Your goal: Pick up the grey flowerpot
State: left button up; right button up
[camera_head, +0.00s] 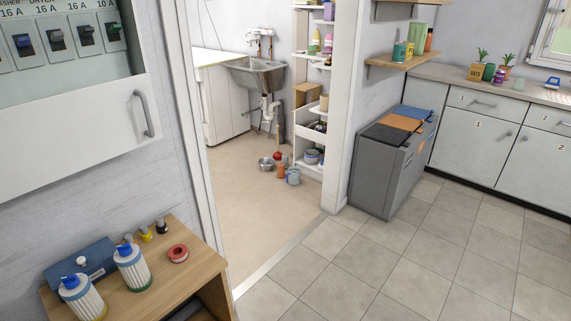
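No clearly grey flowerpot can be told at this distance. On the floor of the room beyond the doorway stands a small group of items: a blue-grey pot or bucket (293,176), an orange-brown upright item (281,171), a red item (277,156) and a grey metal bowl (265,164). The blue-grey one is nearest the doorway's right side. It looks upright, but it is too small to say whether it is a flowerpot. Neither of my grippers is in view.
A wooden table (205,266) with bottles stands at lower left. A grey bin unit (377,175) stands right of the doorway. White shelves (309,143) and a sink (255,75) are beyond it. A counter (530,88) holds plants. The tiled floor (400,255) is clear.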

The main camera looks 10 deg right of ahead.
aim_at(284, 157)
jog(key=i+l+z, duration=0.7)
jog(key=i, duration=0.25)
jog(key=i+l+z, duration=0.1)
jog(key=i+z, duration=0.3)
jog(key=i+j+u, duration=0.1)
jog(key=i+u, duration=0.25)
jog(key=i+l+u, duration=0.1)
jog(key=i+u, duration=0.25)
jog(key=i, duration=0.25)
jog(key=i+l+u, duration=0.15)
jog(key=i+u, duration=0.25)
jog(key=i+j+u, duration=0.25)
jog(key=i+u, duration=0.2)
jog(key=i, duration=0.3)
jog(key=i+u, duration=0.45)
jog(key=i, duration=0.25)
jog(key=i+l+u, duration=0.3)
jog(key=i+u, duration=0.15)
jog(key=i, duration=0.3)
jog(key=i+j+z, duration=0.2)
jog(key=i, duration=0.3)
jog(key=i+z, duration=0.25)
jog(key=i, duration=0.25)
